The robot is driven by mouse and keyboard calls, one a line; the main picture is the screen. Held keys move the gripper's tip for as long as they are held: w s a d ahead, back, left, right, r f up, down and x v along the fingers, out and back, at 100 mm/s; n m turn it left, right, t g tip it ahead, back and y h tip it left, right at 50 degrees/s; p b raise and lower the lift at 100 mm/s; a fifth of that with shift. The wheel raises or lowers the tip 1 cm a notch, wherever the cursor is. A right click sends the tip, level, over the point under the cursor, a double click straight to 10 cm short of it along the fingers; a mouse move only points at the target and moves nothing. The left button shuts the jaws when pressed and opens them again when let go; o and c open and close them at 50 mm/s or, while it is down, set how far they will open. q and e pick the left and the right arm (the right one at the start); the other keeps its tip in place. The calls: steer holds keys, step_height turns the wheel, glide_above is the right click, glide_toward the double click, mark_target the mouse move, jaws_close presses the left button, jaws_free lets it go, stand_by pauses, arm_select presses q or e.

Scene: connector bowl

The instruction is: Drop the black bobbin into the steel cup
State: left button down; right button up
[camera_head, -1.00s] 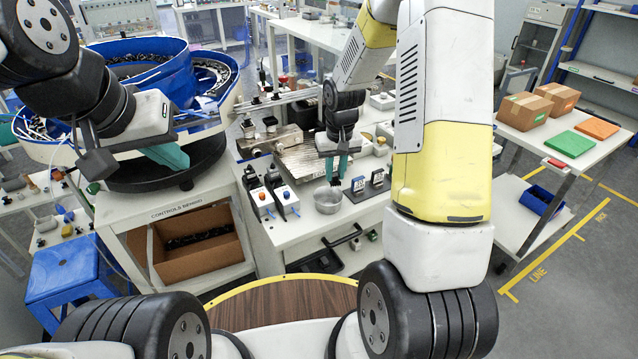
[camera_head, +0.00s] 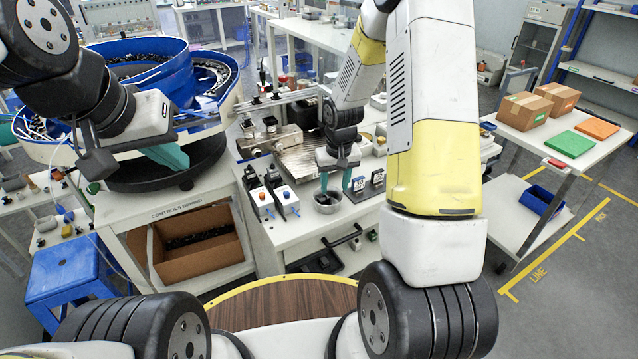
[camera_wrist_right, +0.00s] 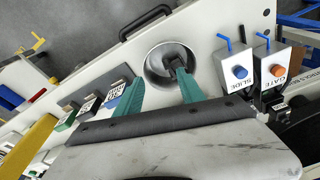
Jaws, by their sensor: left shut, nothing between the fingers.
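The steel cup (camera_head: 327,208) stands on the white bench, and the right wrist view shows it from above (camera_wrist_right: 152,66). The black bobbin (camera_wrist_right: 176,60) appears dark inside the cup's mouth, right by one fingertip; whether it touches that finger or the cup floor I cannot tell. My right gripper (camera_head: 336,186) is open over the cup, its teal fingers apart. In the right wrist view (camera_wrist_right: 158,80) one finger reaches into the cup and the other is beside its rim. My left gripper (camera_head: 180,162) is shut and empty, in front of the blue bowl feeder.
Small labelled blocks (camera_head: 360,184) stand close right of the cup. Two switch boxes (camera_head: 285,198) stand to its left. A metal plate (camera_head: 302,158) lies behind. The blue bowl feeder (camera_head: 140,50) is at the left, above a cardboard box (camera_head: 200,250).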

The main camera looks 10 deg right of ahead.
step_height(320, 180, up, 8)
steer(key=s, duration=0.1)
steer(key=shift+f, duration=0.15)
stand_by(0.4)
steer(key=shift+s, duration=0.1)
steer(key=s+a+r+t+y, duration=0.2)
steer(key=s+r+t, duration=0.2)
steer(key=s+r, duration=1.7)
steer(key=shift+s, duration=0.9)
